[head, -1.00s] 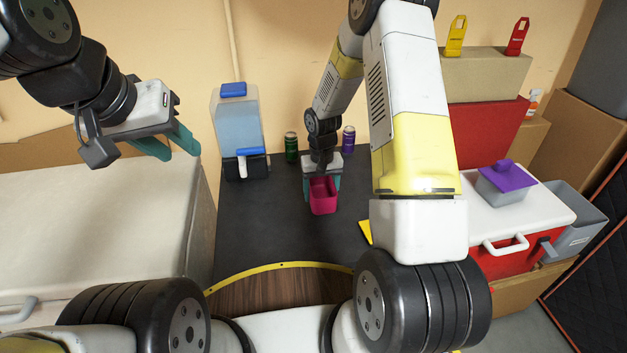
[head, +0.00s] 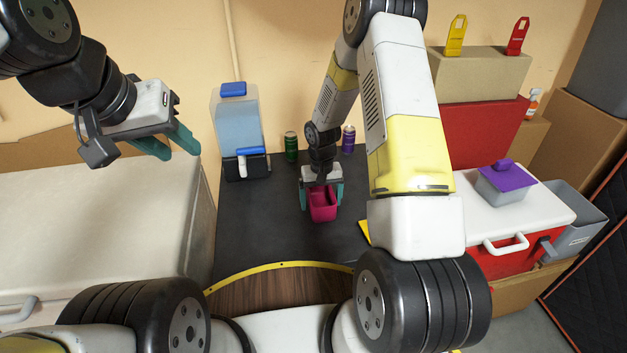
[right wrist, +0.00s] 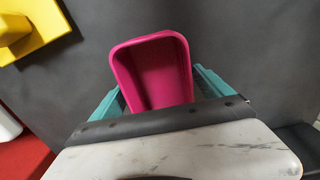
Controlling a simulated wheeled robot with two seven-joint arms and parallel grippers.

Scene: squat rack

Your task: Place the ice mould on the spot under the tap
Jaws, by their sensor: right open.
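The pink ice mould (head: 323,207) stands on the dark table top, right of the water dispenser (head: 236,122) and clear of its tap (head: 243,163). It also shows in the right wrist view (right wrist: 155,75), its open hollow facing the camera. My right gripper (head: 321,204) is open, with one teal finger on each side of the mould and small gaps between. My left gripper (head: 168,145) is open and empty in the air at the left, above the pale chest. A marked spot under the tap cannot be made out.
A green can (head: 291,147) and a purple can (head: 348,140) stand behind the mould. A red cooler (head: 515,262) with a purple-lidded box (head: 503,182) is at the right. The dark table (head: 262,215) is free between dispenser and mould.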

